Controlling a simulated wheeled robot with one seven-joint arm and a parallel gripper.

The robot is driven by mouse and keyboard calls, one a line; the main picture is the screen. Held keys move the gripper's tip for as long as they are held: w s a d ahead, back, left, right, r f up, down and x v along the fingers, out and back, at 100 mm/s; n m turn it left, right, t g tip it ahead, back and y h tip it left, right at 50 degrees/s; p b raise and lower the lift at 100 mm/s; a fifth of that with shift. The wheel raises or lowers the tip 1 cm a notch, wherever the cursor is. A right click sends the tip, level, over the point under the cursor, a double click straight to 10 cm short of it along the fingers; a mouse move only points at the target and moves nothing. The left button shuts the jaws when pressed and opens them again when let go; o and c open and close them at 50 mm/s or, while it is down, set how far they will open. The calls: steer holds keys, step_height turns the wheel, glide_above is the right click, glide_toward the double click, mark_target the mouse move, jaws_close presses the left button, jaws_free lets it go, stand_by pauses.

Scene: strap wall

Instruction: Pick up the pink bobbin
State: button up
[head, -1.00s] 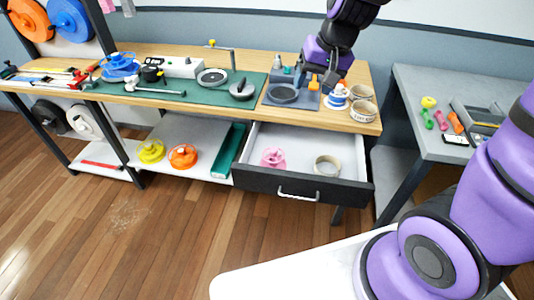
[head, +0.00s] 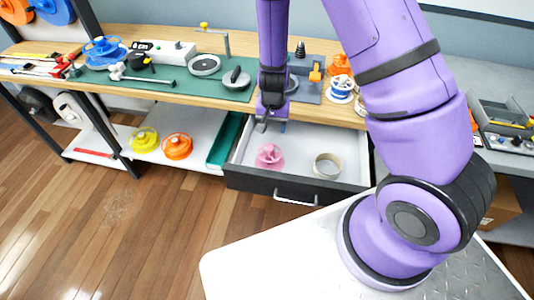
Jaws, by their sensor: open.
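The pink bobbin (head: 269,156) stands in the open drawer (head: 309,143), toward its left side. My gripper (head: 270,126) points down just above the back left part of the drawer, close above the bobbin in the picture. It is open and empty. The gap between the fingertips and the bobbin is hard to judge from this view.
A beige ring (head: 327,166) lies in the drawer to the right of the bobbin. The drawer's dark front (head: 262,186) has a handle. The workbench (head: 120,84) above holds tools and spools. Yellow (head: 144,140) and orange (head: 177,146) spools sit on the lower shelf.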

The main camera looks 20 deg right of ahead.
glide_above(270, 148)
steer(key=f, duration=0.5)
steer(key=shift+w+d+f, duration=0.1)
steer(key=shift+d+f, duration=0.2)
steer(key=shift+a+f, duration=0.2)
steer(key=shift+f, duration=1.15)
steer(key=shift+a+f, duration=0.15)
steer(key=shift+f, duration=1.15)
jaws_close()
